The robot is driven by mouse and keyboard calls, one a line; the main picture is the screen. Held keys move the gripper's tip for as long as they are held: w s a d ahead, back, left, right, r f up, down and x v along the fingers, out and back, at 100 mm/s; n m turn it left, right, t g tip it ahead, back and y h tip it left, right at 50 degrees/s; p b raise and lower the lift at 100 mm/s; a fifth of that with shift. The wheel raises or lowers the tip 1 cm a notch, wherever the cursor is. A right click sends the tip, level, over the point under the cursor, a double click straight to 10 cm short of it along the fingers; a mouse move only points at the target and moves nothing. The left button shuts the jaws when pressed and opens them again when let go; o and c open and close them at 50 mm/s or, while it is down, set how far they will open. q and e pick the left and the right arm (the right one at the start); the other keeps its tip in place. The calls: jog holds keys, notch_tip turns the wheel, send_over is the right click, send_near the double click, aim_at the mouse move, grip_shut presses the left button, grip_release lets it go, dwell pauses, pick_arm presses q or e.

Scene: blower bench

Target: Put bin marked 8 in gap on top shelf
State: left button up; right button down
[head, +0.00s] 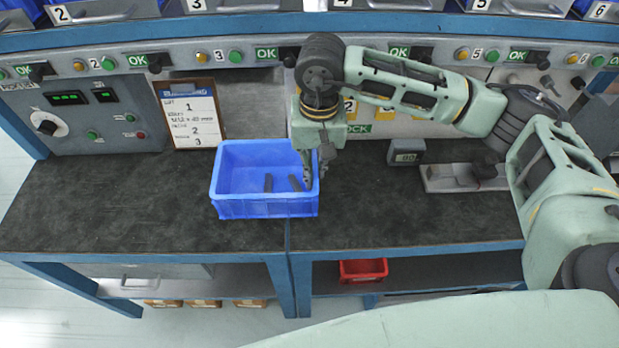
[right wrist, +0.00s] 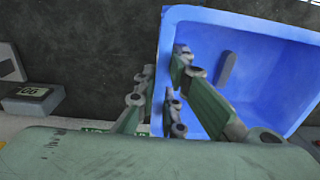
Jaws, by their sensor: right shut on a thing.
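A blue open bin (head: 265,209) is over the middle of the dark bench top, near its front. Two dark pieces lie inside it. No number shows on the sides I see, and I cannot tell whether it touches the bench. My right gripper (head: 313,178) is shut on the bin's right wall, pointing down. In the right wrist view the fingers (right wrist: 160,92) sit on both sides of the wall of the bin (right wrist: 265,70). The top shelf (head: 245,24) crosses the top edge of the head view with numbered bins; its gap is not visible. My left gripper is out of view.
A clipboard (head: 190,112) leans at the back, left of the bin. A small display box (head: 406,151) and a grey fixture (head: 465,178) stand right of it. A red bin (head: 363,271) is on the lower shelf. The bench's left part is clear.

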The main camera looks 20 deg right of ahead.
jog(key=shift+w+a+f, duration=0.4)
jog(key=shift+w, duration=0.25)
notch_tip(320, 180, down, 4)
jog(key=shift+r+b, duration=0.1)
jog(key=shift+b, duration=0.6)
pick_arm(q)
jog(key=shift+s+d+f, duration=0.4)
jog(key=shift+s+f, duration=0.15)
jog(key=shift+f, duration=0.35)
pick_arm(e)
jog(key=shift+f, duration=0.25)
jog(key=c, duration=1.8)
grip_release()
jog(key=shift+s, duration=0.1)
jog(key=shift+c, duration=0.2)
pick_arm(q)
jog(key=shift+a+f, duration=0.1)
